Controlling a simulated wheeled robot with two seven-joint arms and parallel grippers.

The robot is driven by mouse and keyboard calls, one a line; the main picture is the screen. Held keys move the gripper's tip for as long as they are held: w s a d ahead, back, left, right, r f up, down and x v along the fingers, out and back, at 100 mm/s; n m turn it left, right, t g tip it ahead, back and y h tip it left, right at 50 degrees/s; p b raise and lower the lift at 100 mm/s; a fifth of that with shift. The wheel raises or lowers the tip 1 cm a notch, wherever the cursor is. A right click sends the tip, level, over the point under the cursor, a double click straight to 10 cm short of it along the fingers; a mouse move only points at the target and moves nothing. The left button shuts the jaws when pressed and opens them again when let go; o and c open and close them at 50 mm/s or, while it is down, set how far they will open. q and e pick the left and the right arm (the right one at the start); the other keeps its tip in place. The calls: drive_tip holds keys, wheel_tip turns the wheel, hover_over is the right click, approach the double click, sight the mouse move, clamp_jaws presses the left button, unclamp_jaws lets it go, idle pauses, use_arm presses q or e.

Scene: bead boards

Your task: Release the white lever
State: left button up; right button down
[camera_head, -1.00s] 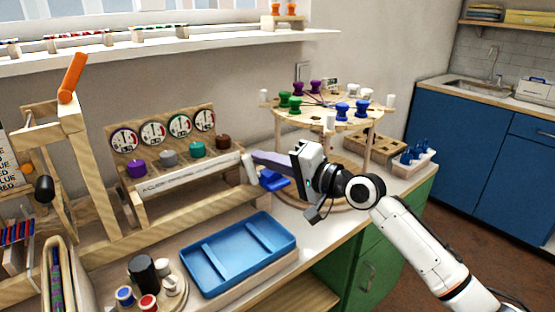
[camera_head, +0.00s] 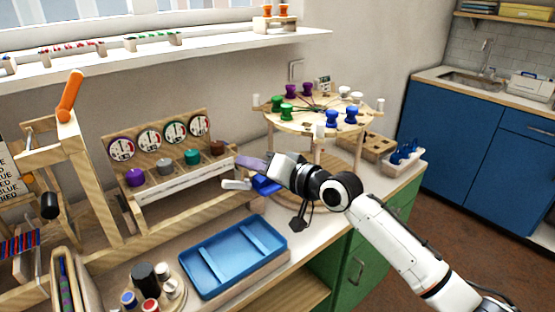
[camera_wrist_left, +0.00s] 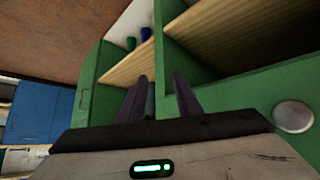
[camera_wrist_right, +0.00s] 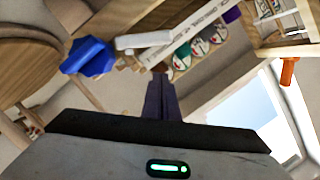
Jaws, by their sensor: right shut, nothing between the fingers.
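The white lever (camera_head: 236,184) lies nearly level at the right end of the gauge rack, beside a blue block (camera_head: 265,185). It also shows in the right wrist view (camera_wrist_right: 145,40), beside the blue part. My right gripper (camera_head: 243,162) is shut and empty, with its purple-grey fingers just above the lever. In the right wrist view, its fingertips (camera_wrist_right: 160,72) point toward the rack, a little apart from the lever in the picture. My left gripper (camera_wrist_left: 160,78) shows only in its own wrist view, open and empty before the green cabinet (camera_wrist_left: 225,95).
The gauge rack (camera_head: 165,125) with coloured knobs stands left of the lever. A round peg table (camera_head: 310,125) stands behind my right gripper. A blue tray (camera_head: 232,278) lies in front. An orange-handled wooden frame (camera_head: 70,97) stands at the left.

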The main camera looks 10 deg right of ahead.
drive_tip(key=r+v, duration=0.1)
drive_tip(key=v, duration=0.9)
drive_tip(key=shift+d+r, duration=0.25)
drive_tip(key=shift+r, duration=0.2)
drive_tip(key=shift+w, duration=0.1)
